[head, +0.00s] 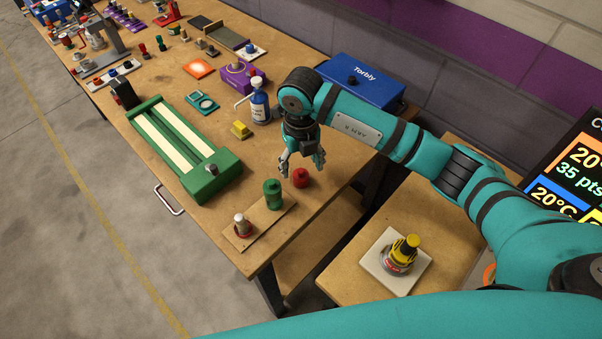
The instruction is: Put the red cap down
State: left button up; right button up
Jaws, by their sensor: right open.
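The red cap (300,178) sits on the wooden workbench (320,200), close to its right edge and beside a small wooden board. My right gripper (302,166) hangs just above and around the top of the red cap, its fingers spread apart. Whether a finger touches the cap I cannot tell. My left gripper is not in view.
A wooden board (256,222) carries a green piece (272,194) and a red-and-white piece (242,225). A green slot track (182,150) lies to the left. A blue bottle (260,104) and a blue box (360,80) stand behind. A lower side table holds a yellow-topped jar (402,254).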

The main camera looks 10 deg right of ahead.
aim_at(301, 170)
notch_tip(301, 170, up, 8)
jog(key=b, duration=0.1)
jog(key=shift+f, duration=0.2)
dwell(0.4)
